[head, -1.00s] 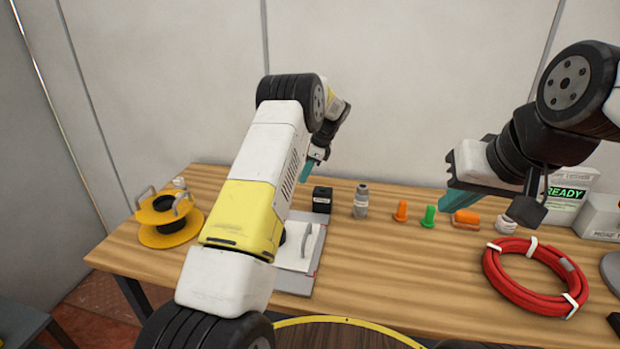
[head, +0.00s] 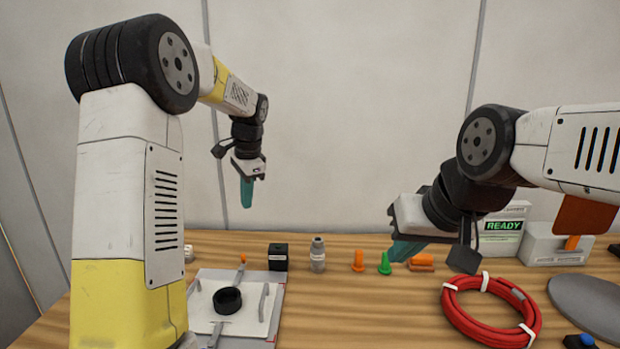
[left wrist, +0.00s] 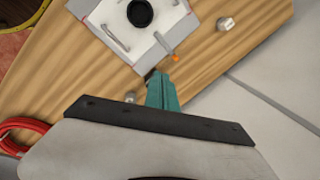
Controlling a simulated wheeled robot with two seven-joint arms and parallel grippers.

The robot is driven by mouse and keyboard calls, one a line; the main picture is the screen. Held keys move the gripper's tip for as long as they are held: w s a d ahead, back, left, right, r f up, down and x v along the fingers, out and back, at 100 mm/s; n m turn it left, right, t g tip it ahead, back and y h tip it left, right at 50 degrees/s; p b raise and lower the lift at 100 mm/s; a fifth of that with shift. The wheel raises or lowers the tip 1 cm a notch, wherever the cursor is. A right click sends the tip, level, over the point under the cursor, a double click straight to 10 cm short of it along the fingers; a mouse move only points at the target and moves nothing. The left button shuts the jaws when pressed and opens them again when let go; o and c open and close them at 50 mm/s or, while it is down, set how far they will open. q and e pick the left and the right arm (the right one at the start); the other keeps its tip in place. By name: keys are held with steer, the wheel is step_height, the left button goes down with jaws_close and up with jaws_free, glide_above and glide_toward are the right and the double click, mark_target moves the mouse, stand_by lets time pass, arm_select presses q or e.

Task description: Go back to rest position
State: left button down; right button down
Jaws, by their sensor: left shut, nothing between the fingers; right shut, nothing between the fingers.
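My left gripper (head: 247,192) hangs in the air above the back of the table, fingers pointing down, shut and empty. Its teal fingers also show in the left wrist view (left wrist: 162,92), over the table's back edge. My right gripper (head: 403,250) is at the right, tilted down to the left, shut and empty, in front of the small parts at the back. My left arm covers the left part of the table in the head view.
A white plate with handles and a black ring (head: 228,300) lies on the wooden table (head: 370,320). Behind are a black block (head: 278,256), a grey fitting (head: 318,255), an orange cone (head: 358,261) and a green cone (head: 385,263). A red hose coil (head: 460,318) lies at right.

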arm_select(q)
steer(key=s+r+n+t+h, duration=0.2)
steer(key=s+r+n, duration=0.4)
steer(key=s, duration=0.9)
steer(key=s+d+n+t, duration=0.1)
steer(key=s+n, duration=0.1)
steer(key=s, duration=0.6)
steer(key=s+d+f+n+t+h, duration=0.1)
steer(key=s+d+n, duration=0.1)
steer(key=s, duration=0.5)
steer(key=shift+s+n+t+h, duration=0.3)
steer(key=shift+s, duration=0.05)
